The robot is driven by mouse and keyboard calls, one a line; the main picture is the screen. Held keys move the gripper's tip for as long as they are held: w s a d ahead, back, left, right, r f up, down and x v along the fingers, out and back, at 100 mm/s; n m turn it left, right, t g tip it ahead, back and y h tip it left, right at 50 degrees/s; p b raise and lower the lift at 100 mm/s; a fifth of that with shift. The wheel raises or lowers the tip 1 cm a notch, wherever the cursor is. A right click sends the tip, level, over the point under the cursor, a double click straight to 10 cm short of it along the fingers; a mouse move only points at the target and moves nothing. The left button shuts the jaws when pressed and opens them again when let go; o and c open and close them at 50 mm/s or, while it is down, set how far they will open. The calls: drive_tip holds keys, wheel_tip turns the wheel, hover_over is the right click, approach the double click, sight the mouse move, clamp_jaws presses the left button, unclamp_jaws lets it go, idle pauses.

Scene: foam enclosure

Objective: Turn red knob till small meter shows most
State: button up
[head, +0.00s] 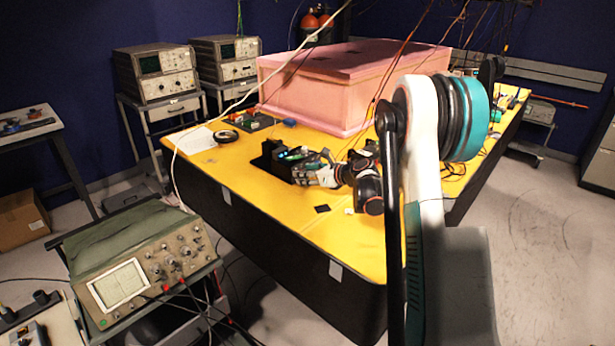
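My arm reaches in from the right over the yellow table, and my gripper (302,165) is low at the table's near side. It is beside or against a dark device (268,153) with small green and cyan lit spots. Whether it touches the device I cannot tell. The fingers are small and blend with the dark parts, so I cannot tell if they are open or shut. I cannot make out a red knob or a small meter on the device; my gripper and wrist cover part of that area.
The yellow table (240,185) carries a large pink foam box (330,85) behind my gripper. A black ring (226,136) and a white paper (196,140) lie at left. An oscilloscope (130,275) stands front left. Cables hang above the table. Open floor lies at right.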

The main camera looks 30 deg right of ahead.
clamp_jaws()
drive_tip(key=shift+d, duration=0.1)
idle(0.3)
drive_tip(key=m+y, duration=0.1)
drive_tip(key=m, duration=0.1)
drive_tip(key=shift+d+m+y, duration=0.15)
drive_tip(key=shift+m+y, duration=0.25)
drive_tip(key=shift+w+d+f+m+g+y+b, duration=0.1)
drive_tip(key=shift+m+g+y+b, duration=0.1)
drive_tip(key=shift+m+y, duration=0.5)
drive_tip(key=shift+d+f+m+g+y+b, duration=0.15)
drive_tip(key=shift+m+y, duration=0.25)
drive_tip(key=shift+m, duration=0.5)
drive_tip(key=shift+a+r, duration=0.1)
drive_tip(key=shift+a, duration=0.05)
